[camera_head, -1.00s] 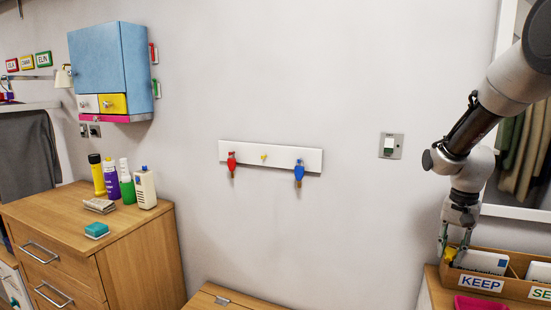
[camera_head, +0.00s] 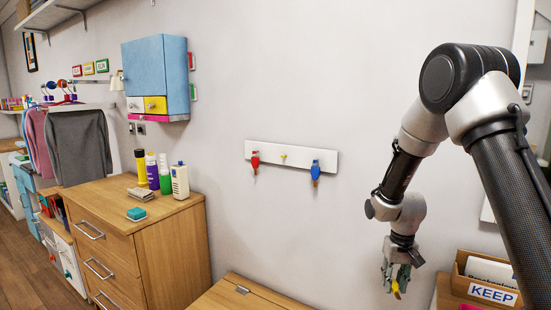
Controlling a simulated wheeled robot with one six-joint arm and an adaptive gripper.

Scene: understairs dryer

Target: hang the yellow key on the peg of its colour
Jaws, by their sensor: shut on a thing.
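My gripper (camera_head: 392,274) is at the lower right of the head view, pointing down. It is shut on the yellow key (camera_head: 397,289), whose lower part shows below the fingertips; the fingers hide the rest. The white peg rail (camera_head: 272,149) is on the wall left of and above my gripper, well apart from it. Its middle yellow peg (camera_head: 284,156) is bare. A red key (camera_head: 255,162) hangs on the left peg and a blue key (camera_head: 315,171) on the right peg.
A wooden box labelled KEEP (camera_head: 487,294) stands right of my gripper. A wooden drawer chest (camera_head: 150,235) with bottles is at the left, below a blue wall cabinet (camera_head: 156,72). A low wooden top (camera_head: 235,297) lies below the rail. The wall between rail and gripper is clear.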

